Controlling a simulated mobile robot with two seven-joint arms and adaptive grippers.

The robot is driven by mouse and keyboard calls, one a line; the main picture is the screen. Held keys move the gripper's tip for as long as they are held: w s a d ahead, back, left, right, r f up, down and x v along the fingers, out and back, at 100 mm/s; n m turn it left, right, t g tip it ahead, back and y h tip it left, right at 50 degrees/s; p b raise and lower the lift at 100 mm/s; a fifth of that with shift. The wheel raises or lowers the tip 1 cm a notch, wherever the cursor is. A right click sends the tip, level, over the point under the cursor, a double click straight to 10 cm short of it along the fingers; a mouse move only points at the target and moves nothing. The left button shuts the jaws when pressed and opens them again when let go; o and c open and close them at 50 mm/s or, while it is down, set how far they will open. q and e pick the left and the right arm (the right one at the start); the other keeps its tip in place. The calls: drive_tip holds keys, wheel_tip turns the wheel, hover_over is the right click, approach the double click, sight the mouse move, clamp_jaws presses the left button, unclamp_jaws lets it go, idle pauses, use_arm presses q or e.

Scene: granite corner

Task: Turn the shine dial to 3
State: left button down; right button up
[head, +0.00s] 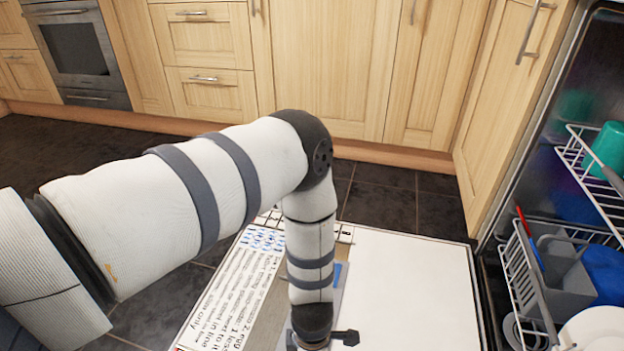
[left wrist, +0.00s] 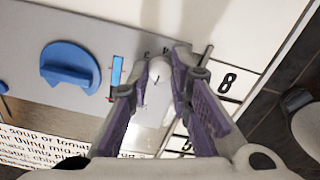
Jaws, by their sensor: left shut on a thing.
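In the left wrist view, my left gripper (left wrist: 166,66) has its purple-padded fingers closed around a small pale knob (left wrist: 157,84) on a grey metal panel (left wrist: 30,45). The knob is mostly covered by the fingers. A larger blue knob (left wrist: 68,67) sits on the same panel to the left, apart from the gripper. My right gripper does not show.
The open dishwasher door (head: 410,290) lies flat with printed text at its left. Racks (head: 535,290) with dishes stand at the right. Wooden cupboards (head: 330,65) line the back. A blue strip (left wrist: 116,75) and black numbers lie near the gripper.

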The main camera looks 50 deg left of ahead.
use_arm(q)
drive_tip(key=m+p, duration=0.1)
drive_tip(key=m, duration=0.5)
drive_tip(key=shift+p, duration=0.35)
drive_tip(key=m, duration=0.4)
drive_tip(key=shift+p, duration=0.35)
drive_tip(key=m, duration=0.3)
drive_tip(key=shift+m+p, duration=0.3)
drive_tip(key=m, duration=0.5)
drive_tip(key=shift+p, duration=0.35)
drive_tip(key=m, duration=0.4)
drive_tip(key=shift+m, duration=0.3)
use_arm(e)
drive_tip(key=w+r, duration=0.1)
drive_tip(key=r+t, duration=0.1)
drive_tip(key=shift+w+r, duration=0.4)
use_arm(q)
drive_tip(key=shift+m, duration=0.3)
drive_tip(key=c, duration=1.5)
unclamp_jaws()
drive_tip(key=shift+o, duration=0.2)
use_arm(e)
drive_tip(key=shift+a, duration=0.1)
